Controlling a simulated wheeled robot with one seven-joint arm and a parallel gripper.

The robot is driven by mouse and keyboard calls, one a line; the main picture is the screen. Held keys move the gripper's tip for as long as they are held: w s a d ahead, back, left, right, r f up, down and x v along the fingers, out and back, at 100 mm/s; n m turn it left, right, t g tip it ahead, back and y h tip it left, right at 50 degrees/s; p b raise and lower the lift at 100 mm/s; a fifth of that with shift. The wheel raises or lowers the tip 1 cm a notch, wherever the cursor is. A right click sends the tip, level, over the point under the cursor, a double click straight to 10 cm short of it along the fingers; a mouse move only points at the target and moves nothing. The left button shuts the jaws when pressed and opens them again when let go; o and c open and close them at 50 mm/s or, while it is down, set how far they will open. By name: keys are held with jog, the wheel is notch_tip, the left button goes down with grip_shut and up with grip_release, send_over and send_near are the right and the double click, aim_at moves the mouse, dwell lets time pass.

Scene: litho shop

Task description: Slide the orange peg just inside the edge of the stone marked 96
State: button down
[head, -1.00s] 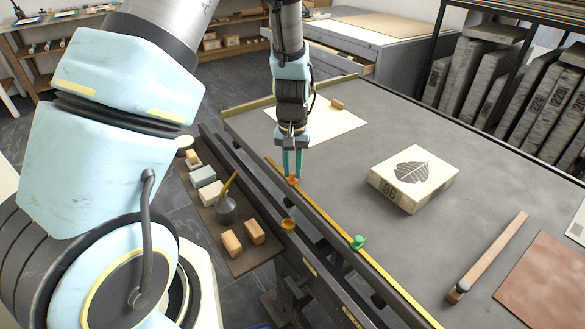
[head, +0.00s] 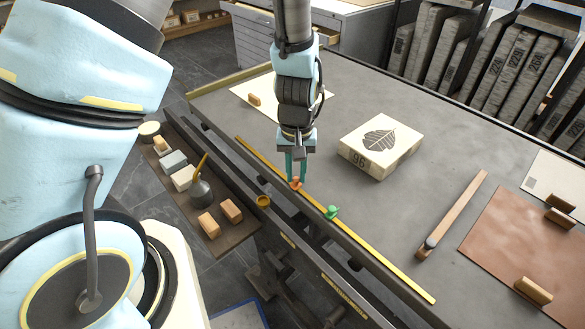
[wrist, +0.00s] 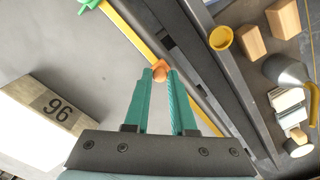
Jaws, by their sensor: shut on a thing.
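The stone marked 96 (head: 381,147) is a pale block with a dark leaf print on top, lying on the grey press bed. Its numbered side also shows in the wrist view (wrist: 50,108). The orange peg (head: 296,184) sits at the yellow strip (head: 377,254) along the bed's near edge. My gripper (head: 296,176) points down with its teal fingers shut on the orange peg; the wrist view shows the peg (wrist: 160,71) between the fingertips. The peg is left of the stone, apart from it. A green peg (head: 332,211) sits on the same strip, to the right.
A wooden bar (head: 452,214) and a brown sheet (head: 530,258) lie to the right on the bed. A white sheet (head: 260,98) lies behind my gripper. A side shelf with blocks (head: 209,224) and a yellow cup (head: 263,201) lie left of the strip.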

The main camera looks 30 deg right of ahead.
aim_at(296, 179)
jog(key=c, duration=0.8)
grip_release()
jog(key=shift+o, duration=0.2)
notch_tip(296, 179, up, 11)
jog(key=shift+b, duration=0.35)
jog(key=shift+f, duration=0.1)
jog(key=w+a+r+n, duration=0.1)
jog(key=w+a+r, duration=0.1)
jog(key=a, duration=0.8)
jog(key=w+a+r+n+t, duration=0.1)
jog(key=w+a+n, duration=0.1)
jog(key=a, duration=0.8)
jog(key=w+a+r+n, duration=0.1)
jog(key=w+a, duration=0.3)
jog(key=a, duration=0.5)
jog(key=shift+a+r+n+t, duration=0.3)
jog(key=shift+a+r, duration=0.1)
jog(key=shift+r, duration=0.45)
